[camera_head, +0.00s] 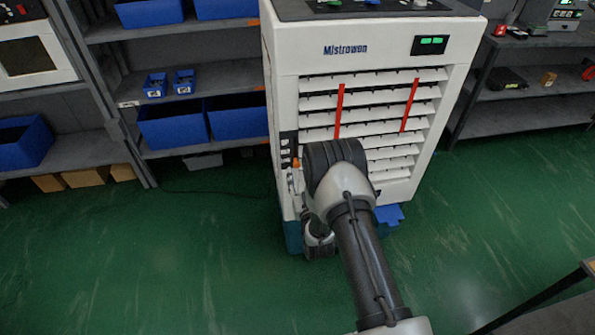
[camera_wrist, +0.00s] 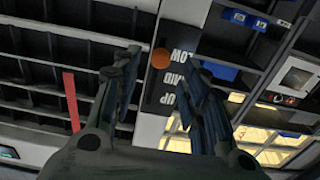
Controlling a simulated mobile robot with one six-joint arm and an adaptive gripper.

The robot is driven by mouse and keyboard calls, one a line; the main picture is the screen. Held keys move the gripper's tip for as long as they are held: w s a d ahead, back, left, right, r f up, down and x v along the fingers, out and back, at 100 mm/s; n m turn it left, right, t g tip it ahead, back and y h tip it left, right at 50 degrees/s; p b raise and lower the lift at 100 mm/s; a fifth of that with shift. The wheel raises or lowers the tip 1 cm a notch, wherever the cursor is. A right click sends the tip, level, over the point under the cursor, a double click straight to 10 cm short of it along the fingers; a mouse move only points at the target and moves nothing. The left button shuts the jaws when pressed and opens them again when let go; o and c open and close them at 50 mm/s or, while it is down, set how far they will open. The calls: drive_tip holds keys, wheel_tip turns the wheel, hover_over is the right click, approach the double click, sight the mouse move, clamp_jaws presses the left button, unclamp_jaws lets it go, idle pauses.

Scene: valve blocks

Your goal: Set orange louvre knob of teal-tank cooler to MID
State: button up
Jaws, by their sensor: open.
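The white cooler (camera_head: 375,60) stands in the middle of the head view, with a teal tank (camera_head: 292,236) low at its front left. Its orange louvre knob (camera_wrist: 160,58) shows in the wrist view beside the LOW label (camera_wrist: 181,55). MID and UP labels follow below LOW in that picture. In the head view a small orange spot (camera_head: 297,162) shows by the dark labels at the grille's left edge. My gripper (camera_wrist: 160,62) is open, its fingers on either side of the knob in the picture. I cannot tell whether they touch it. My arm hides the lower grille.
White louvres (camera_head: 390,85) with two red strips fill the cooler's front. Shelves (camera_head: 190,60) with blue bins stand behind left. Another shelf (camera_head: 530,100) stands at the right. The green floor (camera_head: 130,260) is mostly clear. A dark table corner shows at lower right.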

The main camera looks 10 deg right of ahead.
sight(297, 165)
drive_tip(key=shift+w+b, duration=0.45)
drive_tip(key=shift+w, duration=1.75)
clamp_jaws()
